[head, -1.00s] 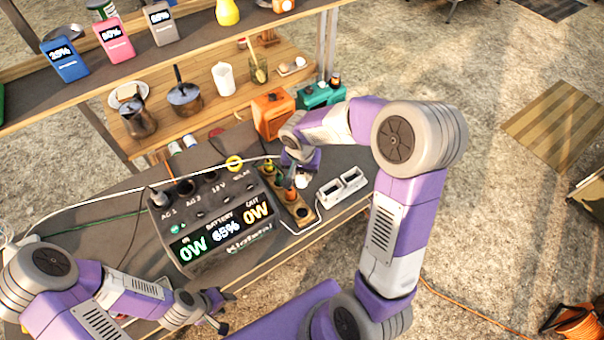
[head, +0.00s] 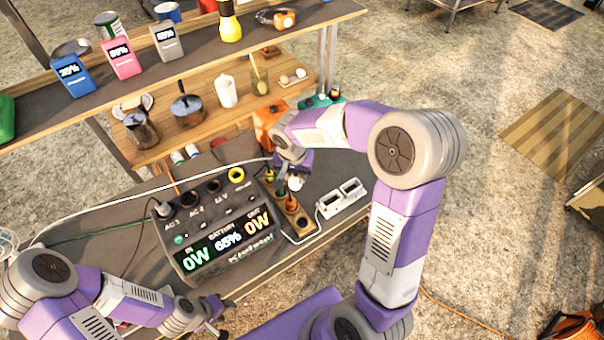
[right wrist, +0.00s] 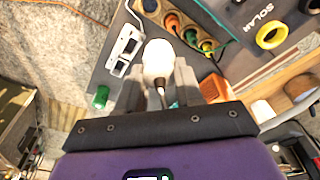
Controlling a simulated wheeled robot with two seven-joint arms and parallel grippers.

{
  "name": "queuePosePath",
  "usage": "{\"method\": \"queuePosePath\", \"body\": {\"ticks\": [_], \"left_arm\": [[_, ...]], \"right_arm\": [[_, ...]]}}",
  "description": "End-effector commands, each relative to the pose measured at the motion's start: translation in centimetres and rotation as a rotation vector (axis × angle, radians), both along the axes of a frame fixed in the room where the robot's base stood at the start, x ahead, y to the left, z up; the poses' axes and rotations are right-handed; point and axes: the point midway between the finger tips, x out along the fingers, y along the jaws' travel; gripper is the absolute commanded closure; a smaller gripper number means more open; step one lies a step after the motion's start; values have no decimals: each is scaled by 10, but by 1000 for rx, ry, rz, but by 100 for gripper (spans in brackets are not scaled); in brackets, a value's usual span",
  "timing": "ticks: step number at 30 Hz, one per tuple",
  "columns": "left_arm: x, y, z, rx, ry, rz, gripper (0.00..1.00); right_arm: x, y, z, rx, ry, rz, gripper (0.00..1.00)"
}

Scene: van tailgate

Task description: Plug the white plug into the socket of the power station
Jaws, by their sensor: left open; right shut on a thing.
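The power station (head: 215,262) is a dark grey box with a lit display, standing on the dark tabletop. My right gripper (head: 293,176) is shut on the white plug (head: 296,184), above the power strip to the right of the station. The right wrist view shows the white plug (right wrist: 158,60) between the fingers (right wrist: 158,85); its prongs are not clear. A white cable runs from the left toward this gripper. My left gripper (head: 215,315) is open and empty before the station's front.
A wooden power strip (head: 294,218) with several coloured plugs lies right of the station. A white twin-outlet box (head: 342,198) lies beside it. Orange (head: 270,122) and teal boxes stand behind. The shelf above holds several small packs and tins.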

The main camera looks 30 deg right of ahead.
Motion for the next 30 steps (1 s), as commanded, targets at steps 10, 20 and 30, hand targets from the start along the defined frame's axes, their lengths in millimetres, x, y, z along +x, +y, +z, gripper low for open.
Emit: {"method": "queuePosePath", "body": {"ticks": [10, 20, 30], "left_arm": [[0, 0, -9, 0, 0, 0, 57], [0, 0, -11, 0, 0, 0, 57], [0, 0, -6, 0, 0, 0, 57]], "right_arm": [[24, 45, -1, 0, 0, 3, 95], [46, 86, -1, 0, 0, 4, 95], [69, 127, 0, 0, 1, 2, 95]]}}
